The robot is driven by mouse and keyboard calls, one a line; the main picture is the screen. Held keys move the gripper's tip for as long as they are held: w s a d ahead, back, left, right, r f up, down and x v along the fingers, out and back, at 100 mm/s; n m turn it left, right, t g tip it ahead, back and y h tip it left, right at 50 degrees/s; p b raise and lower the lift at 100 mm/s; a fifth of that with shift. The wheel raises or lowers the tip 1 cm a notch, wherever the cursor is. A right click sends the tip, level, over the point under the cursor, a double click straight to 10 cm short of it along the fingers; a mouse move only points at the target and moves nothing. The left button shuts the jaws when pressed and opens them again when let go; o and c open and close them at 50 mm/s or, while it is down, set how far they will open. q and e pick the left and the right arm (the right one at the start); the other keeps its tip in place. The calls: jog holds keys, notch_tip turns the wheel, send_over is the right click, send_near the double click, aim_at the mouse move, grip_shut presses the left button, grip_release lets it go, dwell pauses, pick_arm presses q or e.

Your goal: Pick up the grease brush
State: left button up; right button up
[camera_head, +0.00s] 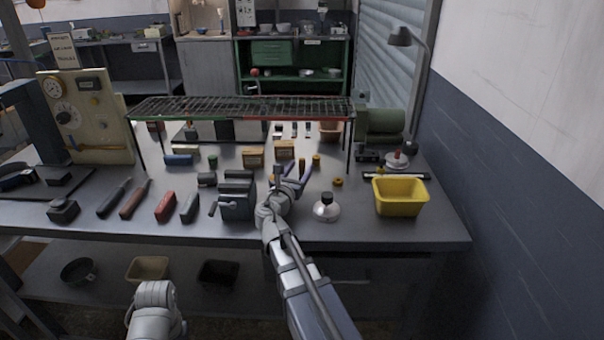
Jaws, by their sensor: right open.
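I cannot tell for certain which thing is the grease brush. A small orange-brown upright item (301,164) stands just beyond my right gripper's fingertips and may be its handle; its lower part is hidden by the gripper. My right gripper (290,174) is open over the middle of the workbench (390,228), right of a dark grey vise (237,204). Nothing is visibly held in it. Of my left arm only a pale link shows at the bottom; its gripper is not in view.
A wire rack (240,107) on thin legs spans the back of the bench. A yellow bin (400,196) and a round white bottle (326,208) stand to the right. Dark-handled tools (114,198) and a red block (166,206) lie to the left.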

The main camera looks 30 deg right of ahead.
jog(key=x, duration=0.5)
jog(key=shift+r, duration=0.2)
jog(key=shift+c, duration=0.3)
grip_shut()
